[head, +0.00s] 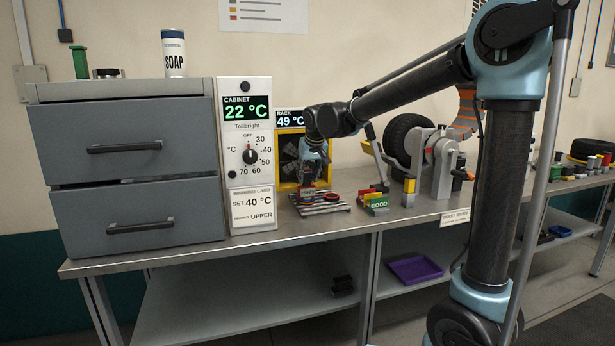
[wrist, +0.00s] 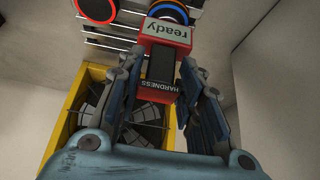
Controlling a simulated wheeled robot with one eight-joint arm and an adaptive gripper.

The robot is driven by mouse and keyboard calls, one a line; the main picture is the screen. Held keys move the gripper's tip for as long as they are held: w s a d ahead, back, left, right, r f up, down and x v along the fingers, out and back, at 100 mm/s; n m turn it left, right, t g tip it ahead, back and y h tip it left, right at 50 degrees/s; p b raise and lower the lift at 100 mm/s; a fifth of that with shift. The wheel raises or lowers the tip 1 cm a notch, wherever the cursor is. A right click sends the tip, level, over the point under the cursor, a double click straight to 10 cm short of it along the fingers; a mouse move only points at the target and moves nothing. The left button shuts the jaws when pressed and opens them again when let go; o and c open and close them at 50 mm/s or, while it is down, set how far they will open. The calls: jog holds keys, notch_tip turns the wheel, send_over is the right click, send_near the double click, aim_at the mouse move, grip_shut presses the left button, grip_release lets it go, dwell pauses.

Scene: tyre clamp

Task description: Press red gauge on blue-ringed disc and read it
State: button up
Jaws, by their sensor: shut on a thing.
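My gripper (head: 313,165) points down over the slatted rack (head: 325,208) on the bench. In the wrist view its fingers (wrist: 162,78) are shut on the sides of the red gauge (wrist: 162,55). The gauge is marked HARDNESS, and its display reads "ready", upside down in this view. The gauge also shows in the head view (head: 307,190). The blue-ringed disc (wrist: 168,11) lies right by the far end of the gauge, partly hidden by it; I cannot tell whether they touch. A red-ringed disc (wrist: 96,9) lies on the rack beside it.
A yellow-framed fan box (head: 287,156) stands behind my gripper. The cabinet controller (head: 247,150) reads 22 °C; the rack display (head: 290,120) reads 49 °C. Coloured bins, one marked GOOD (head: 378,207), stand right of the rack. A tyre clamp (head: 440,165) is farther right.

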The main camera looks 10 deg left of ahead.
dwell(0.3)
jog(key=shift+r, duration=3.05)
